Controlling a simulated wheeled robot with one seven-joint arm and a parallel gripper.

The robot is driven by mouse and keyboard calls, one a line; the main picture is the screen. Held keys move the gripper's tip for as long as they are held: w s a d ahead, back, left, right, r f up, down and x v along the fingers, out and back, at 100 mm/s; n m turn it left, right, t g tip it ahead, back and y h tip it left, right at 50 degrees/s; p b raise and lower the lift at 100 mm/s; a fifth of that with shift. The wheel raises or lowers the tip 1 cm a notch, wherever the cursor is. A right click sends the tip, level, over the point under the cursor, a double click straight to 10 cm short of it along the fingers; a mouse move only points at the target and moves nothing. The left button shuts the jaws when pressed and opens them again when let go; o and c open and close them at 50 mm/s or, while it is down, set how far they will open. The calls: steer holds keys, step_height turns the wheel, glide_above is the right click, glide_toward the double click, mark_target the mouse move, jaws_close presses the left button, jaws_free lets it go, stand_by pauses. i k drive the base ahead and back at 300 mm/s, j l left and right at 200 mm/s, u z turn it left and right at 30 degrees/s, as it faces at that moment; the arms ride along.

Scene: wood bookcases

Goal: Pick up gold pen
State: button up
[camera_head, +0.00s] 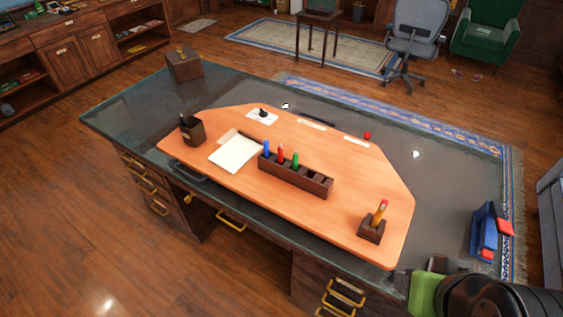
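A gold-orange pen (380,212) with a reddish top stands tilted in a small dark wooden block holder (371,231) near the right front of the orange desk pad. Its lower end is hidden inside the holder. The fingers of my gripper do not show. A black rounded part at the lower right corner looks like part of my arm, at the right of the desk's near edge and apart from the pen.
A long wooden rack (296,180) holds blue, red and green pieces. A dark pen cup (193,131), white paper (235,153) and a wooden box (184,65) are farther left. A blue and red item (484,230) stands right. A green object (423,294) is at the bottom right.

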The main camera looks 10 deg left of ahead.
mark_target(379, 215)
steer(key=j, duration=0.4)
steer(key=k+j+z, duration=0.1)
steer(key=j, duration=0.25)
steer(key=k+j, duration=0.15)
steer(key=j, duration=0.25)
steer(key=i+j+z, duration=0.3)
steer(key=i+j, duration=0.45)
steer(key=j, duration=0.1)
